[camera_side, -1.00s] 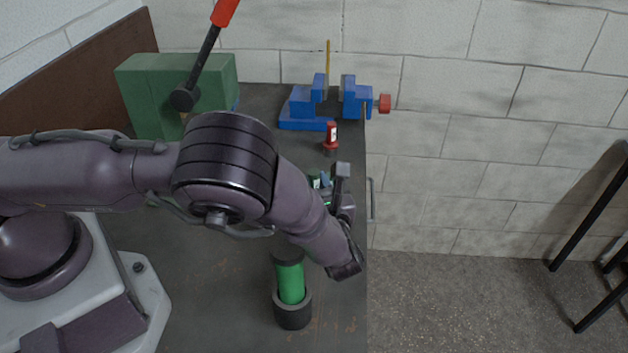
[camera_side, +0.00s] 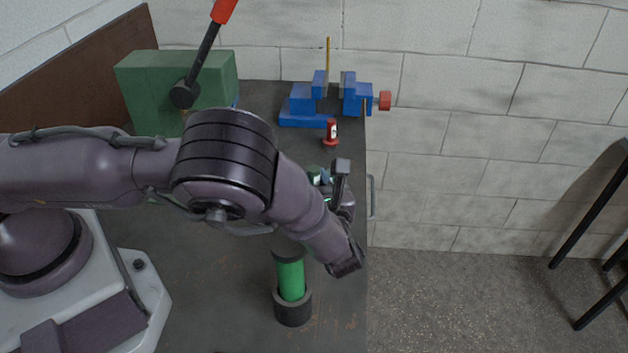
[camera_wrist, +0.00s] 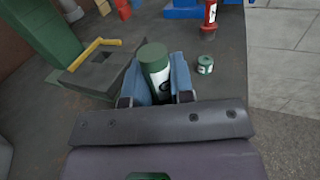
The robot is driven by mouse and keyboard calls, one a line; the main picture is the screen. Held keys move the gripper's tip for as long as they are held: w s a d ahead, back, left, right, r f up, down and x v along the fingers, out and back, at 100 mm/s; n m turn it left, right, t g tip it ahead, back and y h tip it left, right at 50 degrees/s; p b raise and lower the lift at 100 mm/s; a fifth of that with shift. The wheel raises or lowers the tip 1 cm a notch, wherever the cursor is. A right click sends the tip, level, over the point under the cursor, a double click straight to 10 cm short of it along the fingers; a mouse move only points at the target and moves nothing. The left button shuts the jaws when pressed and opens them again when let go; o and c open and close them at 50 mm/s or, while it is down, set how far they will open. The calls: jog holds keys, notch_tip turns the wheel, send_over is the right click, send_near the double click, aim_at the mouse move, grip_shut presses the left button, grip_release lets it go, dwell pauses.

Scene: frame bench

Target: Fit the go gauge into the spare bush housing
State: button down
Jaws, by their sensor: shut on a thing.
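My gripper (camera_wrist: 158,78) is shut on a green-capped cylinder with a pale band and dark marking (camera_wrist: 155,68), which I take for the go gauge. Its blue fingers lie on either side of it, and its lower end is hidden. In the side view, my arm hides most of the gripper; a little teal (camera_side: 319,177) shows beside the wrist. A dark round housing (camera_side: 293,310) stands at the front of the bench with a bright green cylinder (camera_side: 291,280) upright in it. I cannot tell whether this is the spare bush housing. The gripper is apart from it, farther back.
A red piece with a white label (camera_side: 332,132) stands before the blue vise (camera_side: 305,105). A small green-and-white cylinder (camera_wrist: 204,64) stands right of my gripper. A dark plate with an opening (camera_wrist: 98,68) and yellow bar (camera_wrist: 92,52) lies left. A green machine (camera_side: 205,75) stands back left.

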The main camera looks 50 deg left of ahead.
jog(key=shift+f, duration=1)
jog(key=c, duration=0.9)
grip_release()
notch_tip(320, 180, up, 19)
jog(key=s+a+g, duration=0.1)
jog(key=s, duration=0.7)
jog(key=s+a+n+g, duration=0.1)
jog(key=s+a, duration=0.1)
jog(key=s, duration=0.7)
jog(key=shift+s+a+f+y, duration=0.15)
jog(key=shift+a+f+y, duration=0.15)
jog(key=shift+y, duration=0.1)
